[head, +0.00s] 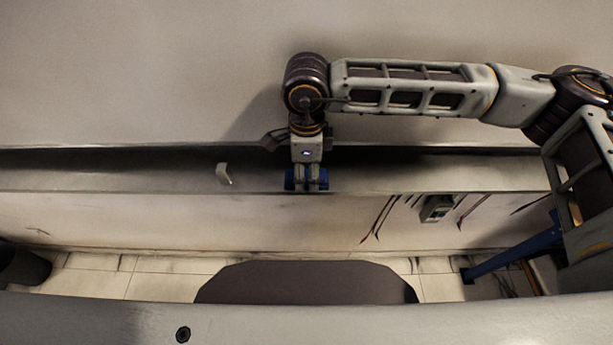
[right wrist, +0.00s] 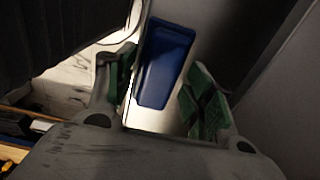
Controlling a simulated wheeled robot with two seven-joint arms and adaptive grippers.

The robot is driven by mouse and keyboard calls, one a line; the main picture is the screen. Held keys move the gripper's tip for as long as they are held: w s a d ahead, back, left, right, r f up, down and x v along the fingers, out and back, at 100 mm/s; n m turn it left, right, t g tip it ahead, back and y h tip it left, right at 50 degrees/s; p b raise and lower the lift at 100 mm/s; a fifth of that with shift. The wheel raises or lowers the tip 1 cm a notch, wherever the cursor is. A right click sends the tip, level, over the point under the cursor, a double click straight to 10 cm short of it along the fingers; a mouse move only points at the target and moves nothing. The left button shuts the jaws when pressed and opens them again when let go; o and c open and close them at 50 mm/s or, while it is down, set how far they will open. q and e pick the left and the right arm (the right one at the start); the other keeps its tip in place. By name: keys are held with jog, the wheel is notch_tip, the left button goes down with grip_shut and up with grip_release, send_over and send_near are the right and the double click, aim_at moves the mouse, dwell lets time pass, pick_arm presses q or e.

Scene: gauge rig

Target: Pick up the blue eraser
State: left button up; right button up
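The blue eraser (head: 289,179) is on the narrow ledge (head: 120,176) in the head view, its middle hidden behind my right gripper (head: 307,182). Blue shows on both sides of the fingers. In the right wrist view the eraser (right wrist: 165,62) is a blue block with a rounded rim, lying between and beyond the two green-padded fingers of my right gripper (right wrist: 160,85). The fingers are spread apart. A gap shows between the eraser and the right-hand finger; the left-hand finger is close to it, contact unclear. My left gripper is not in view.
A small white piece (head: 224,174) stands on the ledge left of the eraser. A tall plain wall (head: 150,70) rises behind the ledge. A small grey device (head: 436,208) and dark cables show on the front face below. The ledge further left is clear.

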aim_at(306, 173)
jog(key=c, duration=0.8)
jog(key=shift+c, duration=0.2)
notch_tip(306, 173, up, 10)
jog(key=b, duration=0.2)
dwell(0.4)
jog(key=o, duration=0.3)
jog(key=shift+c, duration=0.9)
